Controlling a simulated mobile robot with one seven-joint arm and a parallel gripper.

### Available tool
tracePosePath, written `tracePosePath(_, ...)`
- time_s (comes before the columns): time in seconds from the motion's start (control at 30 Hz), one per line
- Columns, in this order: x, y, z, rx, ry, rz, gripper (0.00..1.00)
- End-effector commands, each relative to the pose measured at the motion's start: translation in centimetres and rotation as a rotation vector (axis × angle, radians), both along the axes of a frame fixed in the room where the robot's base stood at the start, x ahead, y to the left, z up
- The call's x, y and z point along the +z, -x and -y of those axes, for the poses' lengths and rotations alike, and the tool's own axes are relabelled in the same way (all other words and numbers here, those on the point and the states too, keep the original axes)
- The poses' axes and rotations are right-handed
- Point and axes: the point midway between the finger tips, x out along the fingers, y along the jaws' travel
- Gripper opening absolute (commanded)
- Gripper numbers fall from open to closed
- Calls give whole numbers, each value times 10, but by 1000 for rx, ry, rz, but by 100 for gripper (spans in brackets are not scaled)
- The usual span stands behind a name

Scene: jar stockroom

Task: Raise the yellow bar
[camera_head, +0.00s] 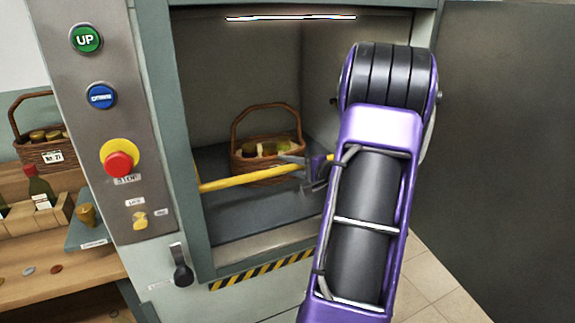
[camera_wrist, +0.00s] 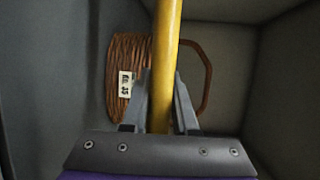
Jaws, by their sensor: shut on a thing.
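The yellow bar (camera_head: 240,181) runs across the front of the open lift compartment, roughly level, from the left door post to my gripper. My gripper (camera_head: 308,170) is at the bar's right part, partly hidden behind my arm. In the wrist view the yellow bar (camera_wrist: 167,60) passes between the two grey fingers (camera_wrist: 160,105), which are shut on it. The bar's right end is hidden by my arm in the head view.
A wicker basket (camera_head: 268,147) with jars stands inside the compartment behind the bar. A panel with UP (camera_head: 86,39), a blue button (camera_head: 101,96) and a red STOP knob (camera_head: 119,163) is at left. A black lever (camera_head: 182,270) sits below. A dark panel (camera_head: 510,130) stands at right.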

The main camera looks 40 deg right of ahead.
Motion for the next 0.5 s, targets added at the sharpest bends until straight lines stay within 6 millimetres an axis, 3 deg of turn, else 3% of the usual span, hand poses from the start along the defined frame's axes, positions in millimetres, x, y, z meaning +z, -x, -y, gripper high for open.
tracePosePath(0.23, 13, 3, 0, -1, -9, -41, 0)
tracePosePath(0.5, 55, 9, -2, -1, -34, -119, 0)
